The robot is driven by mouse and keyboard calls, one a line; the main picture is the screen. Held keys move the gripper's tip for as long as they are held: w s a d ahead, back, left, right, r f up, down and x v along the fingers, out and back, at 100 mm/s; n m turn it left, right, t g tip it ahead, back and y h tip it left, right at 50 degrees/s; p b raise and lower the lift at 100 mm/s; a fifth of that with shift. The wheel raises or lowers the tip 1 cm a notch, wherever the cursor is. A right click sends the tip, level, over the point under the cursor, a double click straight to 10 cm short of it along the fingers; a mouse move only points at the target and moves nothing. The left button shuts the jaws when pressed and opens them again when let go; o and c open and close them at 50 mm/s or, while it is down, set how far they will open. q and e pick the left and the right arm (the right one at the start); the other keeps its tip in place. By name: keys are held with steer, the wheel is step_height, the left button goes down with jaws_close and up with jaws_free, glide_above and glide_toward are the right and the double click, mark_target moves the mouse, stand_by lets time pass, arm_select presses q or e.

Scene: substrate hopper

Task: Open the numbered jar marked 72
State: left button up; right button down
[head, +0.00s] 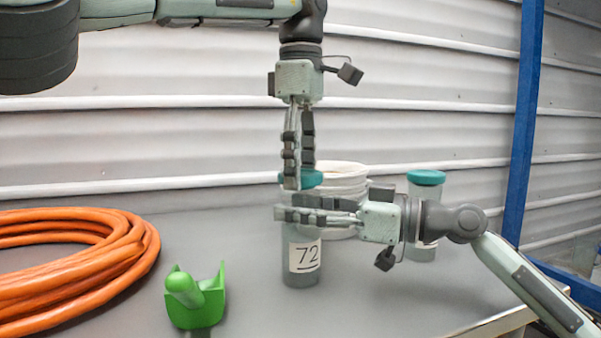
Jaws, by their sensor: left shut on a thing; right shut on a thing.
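The jar marked 72 (302,265) is a grey cylinder with a white label, standing upright on the table (244,225). Its teal lid (313,179) shows just above, partly hidden by fingers. My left gripper (293,182) points straight down from above and is shut on the lid. My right gripper (285,213) reaches in level from the right and is shut on the upper part of the jar, below the lid. The fingers hide the jar's top, so I cannot tell whether lid and jar touch.
A second jar with a teal lid (426,178) stands at the right behind my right arm. White buckets (345,174) stand behind jar 72. A green scoop (196,300) lies at front left, and an orange hose coil (75,265) fills the left. A blue post (523,110) rises at right.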

mark_target(301, 172)
arm_select(q)
steer(key=shift+r, duration=0.5)
steer(key=shift+r, duration=1.95)
arm_select(e)
steer(key=c, duration=0.6)
jaws_free()
steer(key=shift+o, duration=0.2)
steer(key=v, duration=1.2)
